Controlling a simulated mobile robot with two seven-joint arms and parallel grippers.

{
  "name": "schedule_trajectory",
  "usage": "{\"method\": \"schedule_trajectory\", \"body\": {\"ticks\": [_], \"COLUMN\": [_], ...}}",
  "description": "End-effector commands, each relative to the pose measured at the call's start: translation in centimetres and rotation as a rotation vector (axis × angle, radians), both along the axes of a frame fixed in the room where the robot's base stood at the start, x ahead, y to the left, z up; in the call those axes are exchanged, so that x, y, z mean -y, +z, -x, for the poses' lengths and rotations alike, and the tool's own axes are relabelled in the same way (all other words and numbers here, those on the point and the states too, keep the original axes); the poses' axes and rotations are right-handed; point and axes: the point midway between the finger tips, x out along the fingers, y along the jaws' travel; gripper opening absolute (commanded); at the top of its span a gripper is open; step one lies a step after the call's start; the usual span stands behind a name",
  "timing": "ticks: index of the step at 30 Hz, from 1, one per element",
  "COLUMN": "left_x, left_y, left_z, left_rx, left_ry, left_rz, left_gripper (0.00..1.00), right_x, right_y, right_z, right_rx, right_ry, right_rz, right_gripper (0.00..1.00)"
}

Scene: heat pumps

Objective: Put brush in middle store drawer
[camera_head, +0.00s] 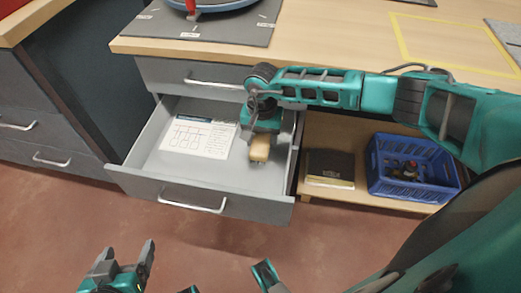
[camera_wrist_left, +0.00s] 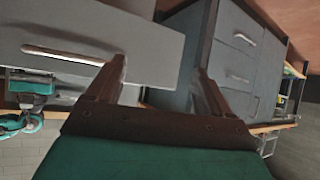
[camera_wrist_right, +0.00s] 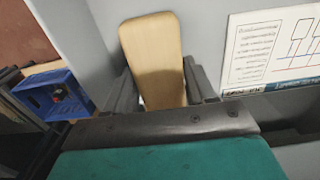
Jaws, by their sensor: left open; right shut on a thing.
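The brush (camera_head: 260,148) shows its light wooden back and is held by my right gripper (camera_head: 257,137) inside the open drawer (camera_head: 240,195), near its right side. In the right wrist view the brush (camera_wrist_right: 153,58) stands between the two fingers, which are shut on it. Whether it touches the drawer floor I cannot tell. The drawer sits below a shut upper drawer (camera_head: 200,75). My left gripper (camera_head: 124,262) is open and empty, low in front of the drawer. In the left wrist view its fingers are apart, with the drawer front (camera_wrist_left: 140,45) beyond.
A printed sheet (camera_head: 200,136) lies in the drawer, left of the brush. Right of the drawer, an open shelf holds a dark box (camera_head: 330,168) and a blue crate (camera_head: 413,170). Another drawer cabinet (camera_head: 30,115) stands at the left. The floor in front is clear.

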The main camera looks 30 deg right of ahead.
Motion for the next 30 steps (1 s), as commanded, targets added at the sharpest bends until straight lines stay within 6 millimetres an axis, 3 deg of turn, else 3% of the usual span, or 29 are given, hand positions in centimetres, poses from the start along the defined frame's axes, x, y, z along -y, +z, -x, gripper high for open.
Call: {"method": "schedule_trajectory", "body": {"ticks": [8, 15, 20, 21, 28, 30], "left_x": [1.0, 1.3, 1.4, 1.4, 1.4, 1.3], "left_y": [-1.2, -0.1, -0.6, -0.5, -0.6, -0.6], "left_z": [-0.2, -0.6, -0.6, -0.5, -0.5, -0.5], "left_rx": [-0.003, 0.011, 0.010, 0.008, 0.006, 0.005], "left_ry": [-0.002, -0.007, -0.008, -0.008, -0.009, -0.009], "left_rz": [0.029, 0.034, 0.034, 0.033, 0.032, 0.032], "left_gripper": [0.81, 0.81, 0.81, 0.81, 0.81, 0.81], "right_x": [0.2, 0.2, 0.2, 0.2, 0.3, 0.3], "right_y": [-3.6, -3.4, -3.9, -3.8, -3.8, -3.8], "right_z": [0.3, 0.2, 0.2, 0.2, 0.3, 0.3], "right_rx": [-0.001, 0.000, 0.000, 0.000, -0.001, -0.001], "right_ry": [0.011, 0.013, 0.013, 0.013, 0.013, 0.013], "right_rz": [0.000, 0.000, 0.000, 0.000, 0.000, 0.000], "right_gripper": [0.22, 0.22, 0.22, 0.58, 0.80, 0.81]}}
